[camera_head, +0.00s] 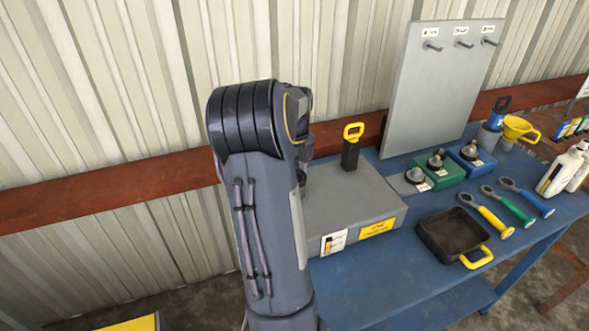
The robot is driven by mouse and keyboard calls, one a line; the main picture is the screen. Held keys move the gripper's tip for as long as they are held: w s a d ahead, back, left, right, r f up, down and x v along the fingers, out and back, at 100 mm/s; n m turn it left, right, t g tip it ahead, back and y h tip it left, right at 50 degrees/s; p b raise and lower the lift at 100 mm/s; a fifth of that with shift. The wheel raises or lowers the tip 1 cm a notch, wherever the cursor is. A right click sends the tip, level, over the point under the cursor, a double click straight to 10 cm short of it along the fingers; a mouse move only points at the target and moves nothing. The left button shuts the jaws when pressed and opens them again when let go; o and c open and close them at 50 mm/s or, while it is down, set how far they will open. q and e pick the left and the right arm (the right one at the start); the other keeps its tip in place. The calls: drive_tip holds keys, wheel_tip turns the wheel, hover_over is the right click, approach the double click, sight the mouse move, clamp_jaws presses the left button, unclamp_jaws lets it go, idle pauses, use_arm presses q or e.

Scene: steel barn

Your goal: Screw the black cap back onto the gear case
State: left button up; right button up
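The grey gear case (350,205) sits at the left end of the blue bench, with a yellow label and a white label on its front. A black fitting with a yellow loop handle (352,146) stands upright on its top at the back. My arm, apparently the left, rises in front of the case and covers its left part. A small dark part shows at the arm's right edge above the case; I cannot tell whether it is the black cap, a filler neck or my gripper. No gripper fingers show. My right arm is out of view.
On the blue bench (372,292) are a black pan with a yellow handle (452,236), several coloured-handled tools, blue, green and grey blocks with dark knobs, a yellow funnel (517,128) and white bottles (562,172). A grey peg board (440,85) stands behind. The bench's front left is clear.

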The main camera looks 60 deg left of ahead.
use_arm(q)
drive_tip(key=shift+m, duration=1.2)
drive_tip(key=o, duration=1)
drive_tip(key=shift+c, duration=0.3)
drive_tip(key=c, duration=0.7)
drive_tip(key=shift+o, duration=0.3)
wheel_tip(320, 180, up, 2)
drive_tip(key=shift+a+r+p, duration=0.1)
drive_tip(key=shift+r+p, duration=0.1)
drive_tip(key=shift+p, duration=1.05)
drive_tip(key=shift+r, duration=0.3)
drive_tip(key=shift+c, duration=0.4)
drive_tip(key=shift+r+p, duration=0.35)
drive_tip(key=shift+r, duration=1.65)
